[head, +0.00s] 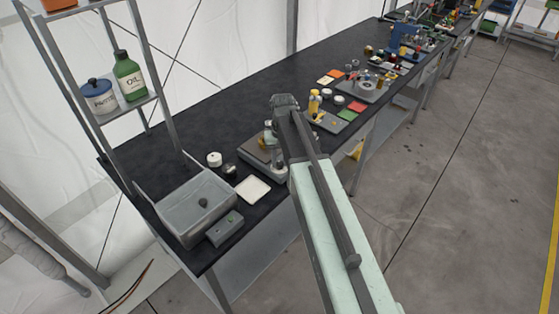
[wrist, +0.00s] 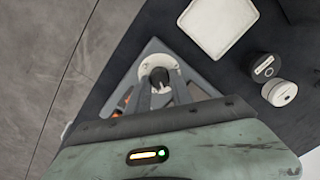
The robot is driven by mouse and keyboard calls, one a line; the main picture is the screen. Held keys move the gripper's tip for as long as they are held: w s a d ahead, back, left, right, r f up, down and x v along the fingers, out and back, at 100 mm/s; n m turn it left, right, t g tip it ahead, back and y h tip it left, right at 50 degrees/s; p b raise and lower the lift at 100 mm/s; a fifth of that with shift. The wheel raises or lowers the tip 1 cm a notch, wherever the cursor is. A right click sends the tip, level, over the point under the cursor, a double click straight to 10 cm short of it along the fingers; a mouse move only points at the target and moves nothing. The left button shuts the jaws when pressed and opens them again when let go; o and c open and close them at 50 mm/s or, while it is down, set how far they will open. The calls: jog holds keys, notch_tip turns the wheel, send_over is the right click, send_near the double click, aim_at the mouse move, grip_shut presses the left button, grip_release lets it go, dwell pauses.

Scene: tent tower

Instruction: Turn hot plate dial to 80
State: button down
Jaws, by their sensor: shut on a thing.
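The hot plate (wrist: 188,72) is a grey unit in the wrist view, with a pale round dial face on it. The dark dial knob (wrist: 158,76) stands in the middle of that face. My gripper (wrist: 161,88) reaches down over it from above, with its two narrow fingers shut on the knob. The dial's numbers and pointer are too small or covered to read. In the head view the hot plate (head: 250,152) shows in part beside my arm, and the dial is hidden there.
A square white tray (wrist: 218,25) lies close by, with a black-lidded jar (wrist: 264,66) and a white jar (wrist: 283,92) near it. A grey basin (head: 174,208) and a small grey box (head: 225,228) stand at the bench's near end. Several items crowd the far bench.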

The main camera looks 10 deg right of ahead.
aim_at(281, 162)
jog(key=m, duration=0.5)
dwell(0.6)
jog(key=c, duration=1.1)
grip_release()
jog(key=shift+c, duration=0.2)
jog(key=r+p, duration=0.8)
jog(key=shift+d, duration=0.2)
jog(key=shift+f, duration=0.15)
